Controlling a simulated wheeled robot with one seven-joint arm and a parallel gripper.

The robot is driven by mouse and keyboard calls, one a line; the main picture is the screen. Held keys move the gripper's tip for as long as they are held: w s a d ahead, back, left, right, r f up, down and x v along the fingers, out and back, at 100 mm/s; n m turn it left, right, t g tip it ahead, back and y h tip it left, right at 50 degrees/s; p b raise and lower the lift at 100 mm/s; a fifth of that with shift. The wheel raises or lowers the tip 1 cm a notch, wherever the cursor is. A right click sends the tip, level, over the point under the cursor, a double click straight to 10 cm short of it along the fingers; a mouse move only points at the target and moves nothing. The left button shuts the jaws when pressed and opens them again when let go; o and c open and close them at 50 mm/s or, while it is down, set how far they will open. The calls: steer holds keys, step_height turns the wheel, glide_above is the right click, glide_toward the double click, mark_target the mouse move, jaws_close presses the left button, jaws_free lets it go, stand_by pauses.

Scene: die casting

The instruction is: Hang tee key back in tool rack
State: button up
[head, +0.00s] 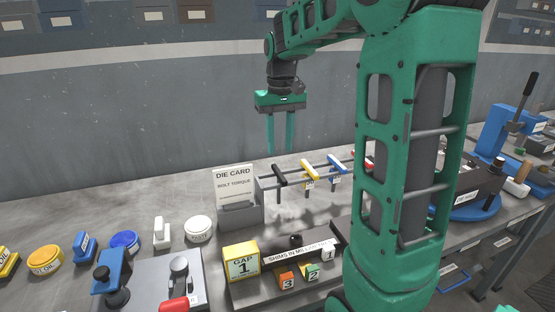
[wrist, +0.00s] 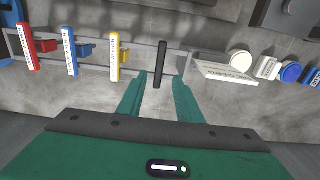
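The tool rack (head: 264,184) stands on the bench with tee keys at its rails. A black tee key (head: 293,172), a yellow tee key (head: 309,169) and a blue tee key (head: 336,166) hang with shafts down. A red tee key is partly hidden behind my arm; it shows in the wrist view (wrist: 28,47). My gripper (head: 281,152) is open and empty, fingers pointing down above the black key's end of the rack. In the wrist view, the black key's handle (wrist: 160,62) lies in line with the gap between my fingertips (wrist: 161,78); contact is not visible.
The die card stand (head: 235,195) is just left of the rack. A yellow gap block (head: 240,263) and shim tray (head: 290,265) are in front. Tins and small blocks line the left. A blue vise-like device (head: 495,150) stands far right. The bench behind the rack is clear.

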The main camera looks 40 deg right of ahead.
steer(key=s+a+f+m, duration=0.1)
steer(key=s+f, duration=0.2)
steer(key=s, duration=0.6)
steer(key=s+f+m, duration=0.1)
steer(key=s+f, duration=0.1)
steer(key=s, duration=0.8)
steer(key=s+a+f+m, duration=0.1)
steer(key=s+f, duration=0.2)
steer(key=s, duration=0.6)
steer(key=shift+s+a+f, duration=0.2)
steer(key=shift+a+f, duration=0.1)
steer(key=shift+f, duration=0.05)
